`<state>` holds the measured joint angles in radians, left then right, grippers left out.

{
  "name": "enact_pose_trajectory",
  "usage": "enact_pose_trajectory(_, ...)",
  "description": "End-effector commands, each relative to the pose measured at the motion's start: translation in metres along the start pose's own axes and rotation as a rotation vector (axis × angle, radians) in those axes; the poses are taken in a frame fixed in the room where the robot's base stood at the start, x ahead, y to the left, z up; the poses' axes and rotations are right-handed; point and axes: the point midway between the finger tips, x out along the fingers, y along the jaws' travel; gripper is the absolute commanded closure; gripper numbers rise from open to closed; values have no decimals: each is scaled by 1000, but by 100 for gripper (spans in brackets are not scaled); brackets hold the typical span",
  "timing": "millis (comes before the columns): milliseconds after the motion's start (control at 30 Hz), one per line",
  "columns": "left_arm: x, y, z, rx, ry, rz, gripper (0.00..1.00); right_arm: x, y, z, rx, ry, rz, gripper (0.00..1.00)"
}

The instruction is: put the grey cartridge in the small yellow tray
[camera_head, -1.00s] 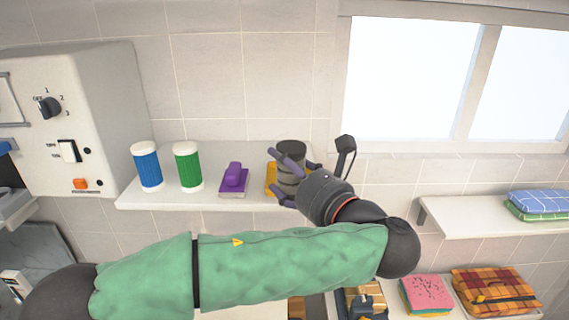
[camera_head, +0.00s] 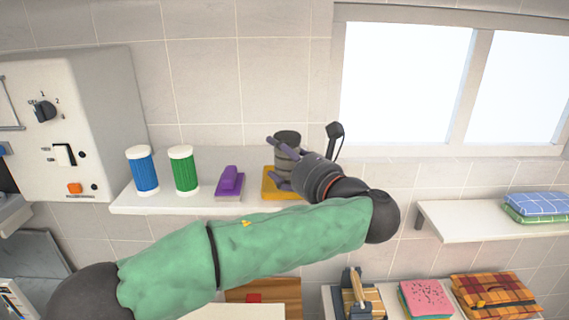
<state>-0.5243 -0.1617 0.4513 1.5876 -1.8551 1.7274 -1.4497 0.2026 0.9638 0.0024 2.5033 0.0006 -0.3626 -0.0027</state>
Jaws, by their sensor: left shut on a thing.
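The grey cartridge (camera_head: 287,140) is a dark grey ribbed cylinder, upright at the right end of the upper shelf. The small yellow tray (camera_head: 272,192) lies on that shelf; the cartridge is over it, and I cannot tell whether its base touches the tray. My left gripper (camera_head: 276,160) reaches in from the right side and is shut on the cartridge, its purple-grey fingers around it. The gripper hides the cartridge's lower part and the tray's right part. My right gripper is not in view.
On the shelf (camera_head: 203,204) stand a blue canister (camera_head: 144,171), a green canister (camera_head: 184,170) and a purple block (camera_head: 230,180) on a pad. A right shelf (camera_head: 460,223) holds folded towels (camera_head: 538,205). A control box (camera_head: 60,125) is at the left.

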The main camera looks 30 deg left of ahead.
Motion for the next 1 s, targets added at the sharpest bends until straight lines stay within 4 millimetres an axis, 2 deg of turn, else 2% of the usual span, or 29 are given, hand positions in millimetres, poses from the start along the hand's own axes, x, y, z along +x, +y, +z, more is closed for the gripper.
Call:
enact_pose_trajectory(733, 43, -28, -2, -1, -1, 2, 61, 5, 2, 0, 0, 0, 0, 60)
enact_pose_trajectory(1000, 41, -28, -22, 0, -1, 0, 61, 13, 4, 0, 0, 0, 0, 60)
